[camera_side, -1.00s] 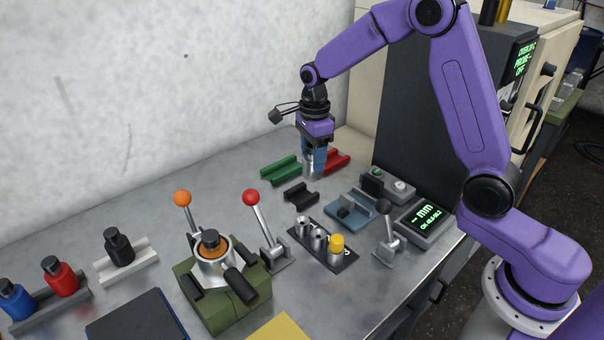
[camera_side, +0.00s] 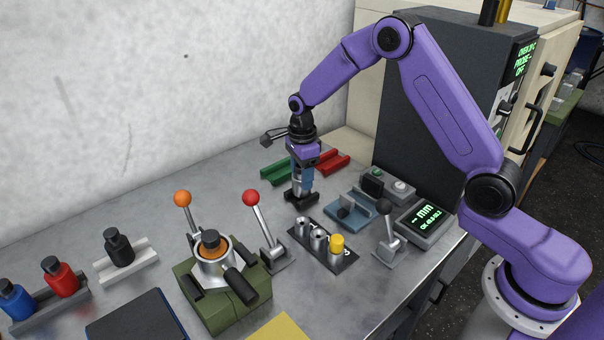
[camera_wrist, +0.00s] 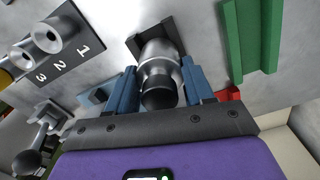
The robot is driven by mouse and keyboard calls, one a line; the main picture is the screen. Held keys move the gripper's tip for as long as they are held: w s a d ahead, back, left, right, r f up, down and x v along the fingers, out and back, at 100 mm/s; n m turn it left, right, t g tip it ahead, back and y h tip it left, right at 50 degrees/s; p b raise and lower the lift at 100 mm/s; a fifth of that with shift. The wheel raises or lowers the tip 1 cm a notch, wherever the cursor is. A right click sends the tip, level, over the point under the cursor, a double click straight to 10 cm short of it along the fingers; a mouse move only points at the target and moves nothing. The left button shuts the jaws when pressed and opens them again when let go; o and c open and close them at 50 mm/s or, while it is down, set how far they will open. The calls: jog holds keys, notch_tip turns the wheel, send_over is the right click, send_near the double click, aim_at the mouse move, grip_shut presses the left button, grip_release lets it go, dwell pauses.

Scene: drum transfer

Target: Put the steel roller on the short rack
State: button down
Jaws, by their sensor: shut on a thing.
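The steel roller (camera_wrist: 160,52) is a shiny cylinder with a dark end, held between the blue fingers of my gripper (camera_wrist: 158,82). In the side view my gripper (camera_side: 300,184) points down at the short black rack (camera_side: 301,202), with the roller mostly hidden by the fingers. In the wrist view the rack (camera_wrist: 135,42) shows partly behind the roller's far end. The roller is at or just above the rack; I cannot tell whether they touch.
A green rack (camera_side: 281,171) and a red rack (camera_side: 333,163) lie behind. A numbered block of steel cups (camera_side: 318,240) stands in front, with a red-knobbed lever (camera_side: 262,225) to its left. A blue-grey fixture (camera_side: 350,209) and a gauge display (camera_side: 425,220) are at right.

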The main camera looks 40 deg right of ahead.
jog(key=shift+c, duration=2.2)
grip_release()
jog(key=shift+f, duration=0.15)
notch_tip(320, 180, up, 12)
jog(key=shift+r, duration=0.2)
